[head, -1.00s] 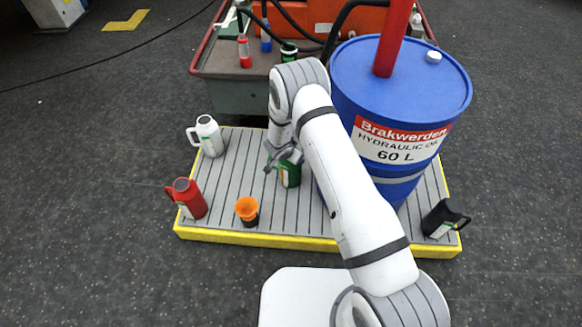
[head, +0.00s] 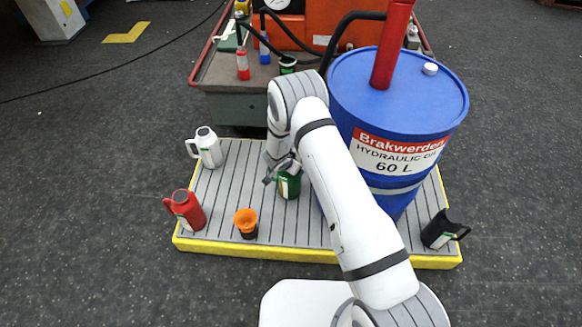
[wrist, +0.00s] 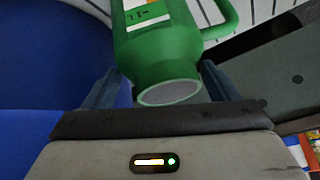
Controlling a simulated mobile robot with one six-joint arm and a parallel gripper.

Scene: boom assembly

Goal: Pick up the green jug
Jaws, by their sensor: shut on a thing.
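The green jug (head: 289,185) is on or just above the slatted platform, left of the blue drum and partly hidden by my arm. My gripper (head: 277,172) is at its upper left side. In the wrist view the jug (wrist: 165,52) fills the space between my two fingers (wrist: 165,90), with its open mouth toward the palm and its handle at the right. The fingers are shut on it. The head view does not clearly show whether the jug's base touches the platform.
A white jug (head: 209,148), a red jug (head: 186,211), an orange funnel-topped container (head: 246,222) and a black jug (head: 441,231) stand on the yellow-edged platform (head: 300,248). The blue oil drum (head: 397,105) stands close right of my arm. A machine bench (head: 225,85) is behind.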

